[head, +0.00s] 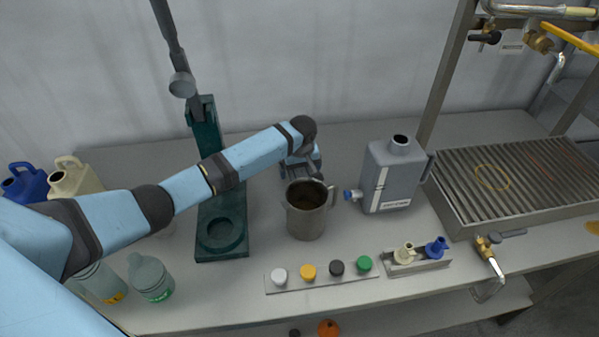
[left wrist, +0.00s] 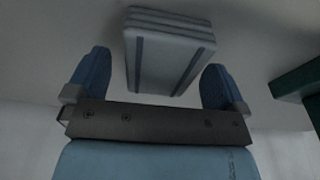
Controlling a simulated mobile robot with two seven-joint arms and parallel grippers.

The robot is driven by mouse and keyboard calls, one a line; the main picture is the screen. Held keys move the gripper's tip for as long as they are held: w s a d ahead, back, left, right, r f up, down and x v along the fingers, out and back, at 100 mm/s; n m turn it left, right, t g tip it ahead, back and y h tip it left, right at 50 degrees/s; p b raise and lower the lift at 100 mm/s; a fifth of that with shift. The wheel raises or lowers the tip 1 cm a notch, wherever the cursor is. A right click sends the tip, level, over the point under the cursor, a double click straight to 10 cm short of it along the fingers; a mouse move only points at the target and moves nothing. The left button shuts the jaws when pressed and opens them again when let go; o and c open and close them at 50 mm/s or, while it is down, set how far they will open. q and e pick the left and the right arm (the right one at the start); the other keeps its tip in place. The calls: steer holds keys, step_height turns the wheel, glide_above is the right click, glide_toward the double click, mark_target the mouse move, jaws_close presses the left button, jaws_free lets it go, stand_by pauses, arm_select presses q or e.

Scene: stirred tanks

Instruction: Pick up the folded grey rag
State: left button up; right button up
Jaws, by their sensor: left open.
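The folded grey rag (left wrist: 170,52) shows in the left wrist view as a thick layered bundle with darker stripes, lying on the pale worktop. My left gripper (head: 300,170) is open, with one blue finger on each side of the rag in the wrist view. Nothing is gripped. I cannot tell whether the fingertips are level with the rag or still short of it. In the head view the gripper points down behind the metal jug, and I cannot make out the rag clearly there. My right gripper is not in view.
The metal jug (head: 306,214) stands just in front of my left gripper. A green stand (head: 222,205) is to its left, a grey canister (head: 392,176) to its right. A strip with coloured caps (head: 322,280) lies at the front. The worktop behind, near the wall, is clear.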

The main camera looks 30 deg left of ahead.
arm_select(q)
steer(key=shift+f, duration=0.4)
steer(key=c, duration=1)
steer(key=shift+r, duration=0.1)
step_height(320, 180, up, 20)
steer(key=shift+o, duration=0.6)
steer(key=shift+c, duration=0.2)
